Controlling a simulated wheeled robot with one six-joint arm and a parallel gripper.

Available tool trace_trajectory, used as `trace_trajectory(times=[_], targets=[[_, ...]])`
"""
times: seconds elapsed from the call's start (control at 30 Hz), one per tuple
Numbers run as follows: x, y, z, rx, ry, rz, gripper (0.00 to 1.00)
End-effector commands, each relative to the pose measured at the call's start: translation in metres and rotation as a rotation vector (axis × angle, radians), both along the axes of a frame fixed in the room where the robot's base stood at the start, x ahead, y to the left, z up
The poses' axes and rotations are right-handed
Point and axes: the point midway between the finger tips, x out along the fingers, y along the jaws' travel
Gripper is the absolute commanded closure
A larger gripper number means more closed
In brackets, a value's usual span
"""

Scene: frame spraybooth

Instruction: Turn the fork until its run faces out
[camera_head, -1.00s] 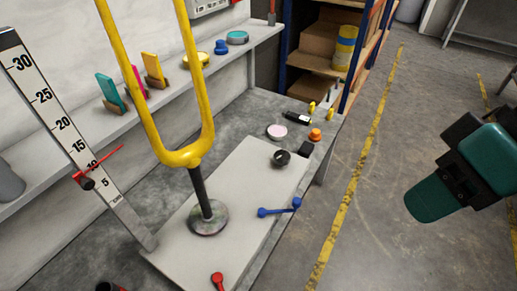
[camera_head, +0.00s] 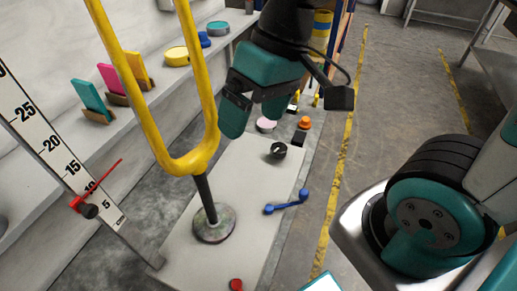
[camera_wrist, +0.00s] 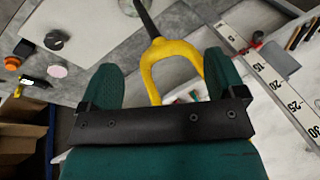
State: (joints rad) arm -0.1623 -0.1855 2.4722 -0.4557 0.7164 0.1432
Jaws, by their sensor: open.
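The yellow fork (camera_head: 186,160) stands on a dark post that rises from a round base (camera_head: 214,222) on the pale board. Its two prongs point up, and their tops are cut off by the head view's edge. My gripper (camera_head: 254,114) is to the right of the right prong in the head view, open and empty. In the wrist view the fork (camera_wrist: 168,50) shows between and beyond the two teal fingers of my gripper (camera_wrist: 165,75). I cannot see the fingers touching it. A run on the paint cannot be made out.
A height scale (camera_head: 60,150) with a red pointer (camera_head: 95,188) stands left of the fork. A blue double-ended tool (camera_head: 287,202), a black cup (camera_head: 278,151) and an orange-topped item (camera_head: 304,123) lie on the right. A shelf with coloured panels (camera_head: 90,98) runs behind.

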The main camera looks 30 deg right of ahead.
Motion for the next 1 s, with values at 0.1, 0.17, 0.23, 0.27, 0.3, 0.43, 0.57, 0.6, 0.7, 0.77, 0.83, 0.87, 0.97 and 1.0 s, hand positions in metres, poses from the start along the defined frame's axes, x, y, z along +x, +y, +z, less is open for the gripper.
trace_trajectory(times=[0.1, 0.17, 0.23, 0.27, 0.3, 0.43, 0.57, 0.6, 0.7, 0.77, 0.83, 0.87, 0.97, 1.0], targets=[[0.070, -0.034, -0.044, -0.006, 0.121, -0.358, 0.11], [0.103, -0.055, -0.061, -0.001, 0.188, -0.545, 0.11], [0.140, -0.086, -0.086, 0.007, 0.274, -0.772, 0.11], [0.155, -0.102, -0.099, 0.013, 0.314, -0.875, 0.11], [0.173, -0.125, -0.118, 0.021, 0.369, -1.016, 0.11], [0.211, -0.200, -0.176, 0.047, 0.526, -1.409, 0.11], [0.224, -0.255, -0.221, 0.069, 0.641, -1.681, 0.11], [0.225, -0.266, -0.230, 0.074, 0.664, -1.737, 0.11], [0.226, -0.285, -0.245, 0.082, 0.704, -1.830, 0.11], [0.227, -0.288, -0.251, 0.084, 0.715, -1.854, 0.11], [0.227, -0.288, -0.258, 0.084, 0.721, -1.864, 0.11], [0.227, -0.286, -0.261, 0.084, 0.721, -1.864, 0.11], [0.227, -0.279, -0.277, 0.083, 0.721, -1.862, 0.11], [0.227, -0.276, -0.285, 0.081, 0.722, -1.861, 0.11]])
